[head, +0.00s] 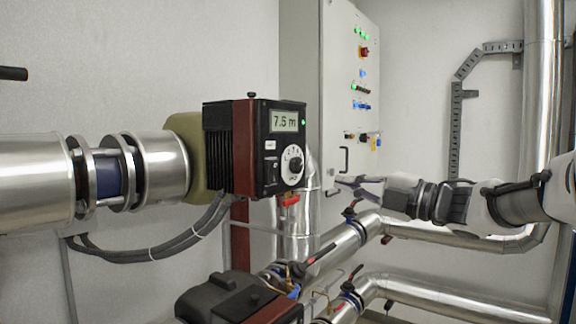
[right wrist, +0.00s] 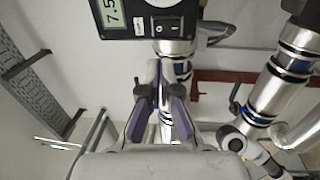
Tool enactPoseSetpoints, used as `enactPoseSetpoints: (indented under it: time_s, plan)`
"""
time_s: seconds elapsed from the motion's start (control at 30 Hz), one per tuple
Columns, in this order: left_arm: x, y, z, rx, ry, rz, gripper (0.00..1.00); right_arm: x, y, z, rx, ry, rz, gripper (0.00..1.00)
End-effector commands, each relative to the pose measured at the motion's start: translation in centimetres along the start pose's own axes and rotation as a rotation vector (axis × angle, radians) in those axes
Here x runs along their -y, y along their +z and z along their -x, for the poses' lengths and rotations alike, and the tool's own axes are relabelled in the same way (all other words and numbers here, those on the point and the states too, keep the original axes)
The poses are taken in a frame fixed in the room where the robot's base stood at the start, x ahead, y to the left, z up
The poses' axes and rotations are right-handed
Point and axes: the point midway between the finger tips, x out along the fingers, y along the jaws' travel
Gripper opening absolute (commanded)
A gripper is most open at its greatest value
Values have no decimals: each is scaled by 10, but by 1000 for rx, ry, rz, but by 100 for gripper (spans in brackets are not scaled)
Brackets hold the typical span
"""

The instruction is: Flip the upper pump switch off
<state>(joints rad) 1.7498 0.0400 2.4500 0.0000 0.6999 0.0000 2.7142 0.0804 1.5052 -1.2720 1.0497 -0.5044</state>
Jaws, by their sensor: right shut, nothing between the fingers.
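The upper pump (head: 228,140) has a black control face with a display reading 7.5 m, a lit green light and a round white dial (head: 292,165). Its black rocker switch (head: 271,170) is left of the dial; I cannot tell its position surely. In the right wrist view the switch (right wrist: 168,27) shows near the top edge with I and O marks. My right gripper (head: 347,184) is shut and empty, to the right of the pump face and apart from it. Its fingers (right wrist: 160,72) point towards the pump in the wrist view. My left gripper is not in view.
A grey cabinet (head: 343,60) with lit buttons stands behind the pump. A lower pump (head: 232,300) and silver pipes (head: 350,245) with valve handles lie below. A red handle (head: 290,201) hangs under the upper pump. Free space lies between gripper and pump face.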

Motion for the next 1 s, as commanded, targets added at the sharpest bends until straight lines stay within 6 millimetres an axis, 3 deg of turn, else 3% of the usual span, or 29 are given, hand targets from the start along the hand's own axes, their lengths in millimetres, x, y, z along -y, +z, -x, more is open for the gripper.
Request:
enactPoseSetpoints:
  time_s: [0.27,0.7,0.83,1.0]
  plan:
    - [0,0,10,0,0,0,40,-2,0,-16,0,-3,0,0]
    - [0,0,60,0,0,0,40,-6,0,-110,-2,-2,-1,0]
    - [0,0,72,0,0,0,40,-4,0,-130,-1,-2,-1,0]
    - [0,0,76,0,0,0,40,0,0,-140,0,0,-2,0]
